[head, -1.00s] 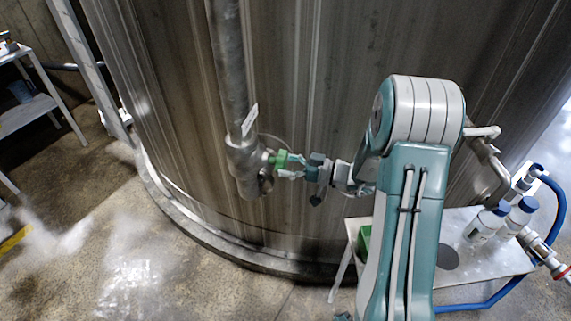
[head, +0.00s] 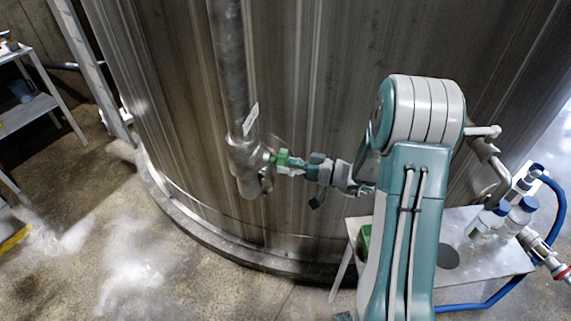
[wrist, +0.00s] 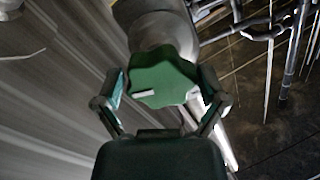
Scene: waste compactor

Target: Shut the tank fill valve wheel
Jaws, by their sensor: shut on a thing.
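The green valve wheel (head: 282,158) sits on the side of a grey valve body (head: 247,160) on the vertical pipe in front of the tank. In the wrist view the wheel (wrist: 162,80) faces me, lobed, with a white mark left of its middle. My gripper (head: 291,165) reaches it from the right in the head view. In the wrist view the fingers of my gripper (wrist: 164,92) are on both sides of the wheel and shut on it. The far side of the wheel is hidden.
A large metal tank (head: 300,100) fills the back. A small table (head: 475,262) with white, blue-capped bottles (head: 488,222) stands at the right, near a blue hose (head: 490,300). A shelf (head: 30,105) is at the far left. The floor at the front left is clear.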

